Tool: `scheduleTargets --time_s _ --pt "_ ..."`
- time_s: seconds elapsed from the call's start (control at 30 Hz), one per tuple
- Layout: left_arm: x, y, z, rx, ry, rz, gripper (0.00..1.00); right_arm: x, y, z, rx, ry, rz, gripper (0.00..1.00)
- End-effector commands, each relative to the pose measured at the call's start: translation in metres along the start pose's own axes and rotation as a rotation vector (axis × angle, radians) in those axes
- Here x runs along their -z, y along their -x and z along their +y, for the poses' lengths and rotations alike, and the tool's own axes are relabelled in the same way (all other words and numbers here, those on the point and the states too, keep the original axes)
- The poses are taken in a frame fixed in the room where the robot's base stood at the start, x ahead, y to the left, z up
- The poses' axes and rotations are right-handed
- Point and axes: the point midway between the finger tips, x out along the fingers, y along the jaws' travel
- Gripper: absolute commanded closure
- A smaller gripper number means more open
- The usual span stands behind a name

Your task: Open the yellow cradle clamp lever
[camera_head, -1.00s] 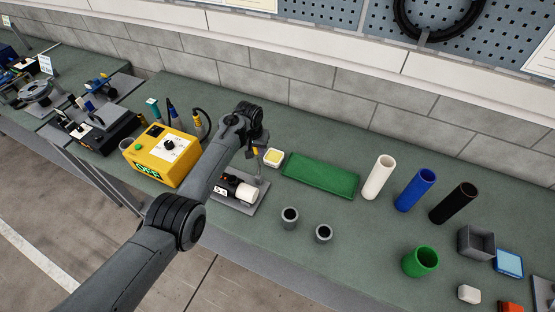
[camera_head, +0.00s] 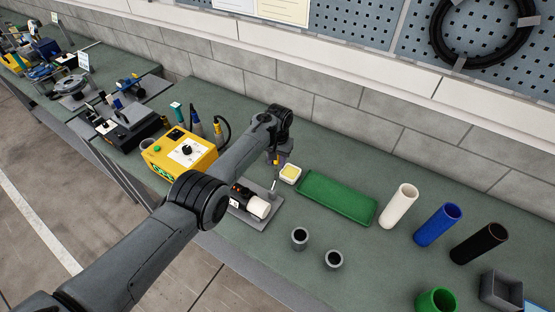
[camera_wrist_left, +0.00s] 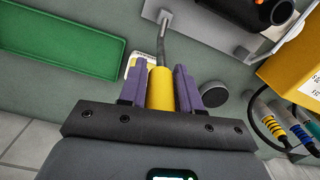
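The cradle is a grey plate (camera_head: 262,217) with a black clamp body and a white cylinder (camera_head: 258,207) lying in it. In the left wrist view the plate (camera_wrist_left: 205,32) is at the top, with part of the black clamp (camera_wrist_left: 262,10). The clamp lever is a thin grey rod with a yellow grip (camera_wrist_left: 161,88), rising from the plate's edge. My left gripper (camera_wrist_left: 161,76) has its purple fingers on both sides of the yellow grip, close against it with no clear gap. In the head view the left gripper (camera_head: 279,158) is above the cradle's far end. My right gripper is not in view.
A yellow control box (camera_head: 180,155) stands left of the cradle. A small white-and-yellow box (camera_head: 290,174) and a green tray (camera_head: 337,198) lie right of the gripper. White, blue and black tubes stand farther right.

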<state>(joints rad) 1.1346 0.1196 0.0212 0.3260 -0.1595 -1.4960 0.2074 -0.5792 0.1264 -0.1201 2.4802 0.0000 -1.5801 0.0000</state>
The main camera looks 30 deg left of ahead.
Motion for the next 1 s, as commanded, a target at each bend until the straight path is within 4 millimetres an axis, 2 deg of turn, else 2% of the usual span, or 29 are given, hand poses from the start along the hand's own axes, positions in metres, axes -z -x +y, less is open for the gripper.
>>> scheduleTargets --time_s 0.03,0.1,0.47,0.57,0.7,1.0 --pt "-0.001 -0.001 0.0 0.0 0.0 -0.002 0.59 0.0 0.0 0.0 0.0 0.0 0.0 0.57" --pt "-0.001 -0.001 0.0 0.0 0.0 -0.002 0.48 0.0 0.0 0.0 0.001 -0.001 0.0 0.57" --pt "0.0 0.004 0.0 0.0 0.0 -0.001 0.47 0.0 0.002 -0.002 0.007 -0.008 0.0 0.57" --pt "0.0 0.012 0.0 0.0 0.0 -0.001 0.47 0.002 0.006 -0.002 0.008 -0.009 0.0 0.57" --pt "0.0 0.034 0.0 0.0 0.0 0.001 0.47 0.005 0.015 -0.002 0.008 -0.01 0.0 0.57" --pt "0.001 0.081 0.0 -0.001 0.001 0.001 0.47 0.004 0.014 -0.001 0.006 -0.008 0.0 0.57"
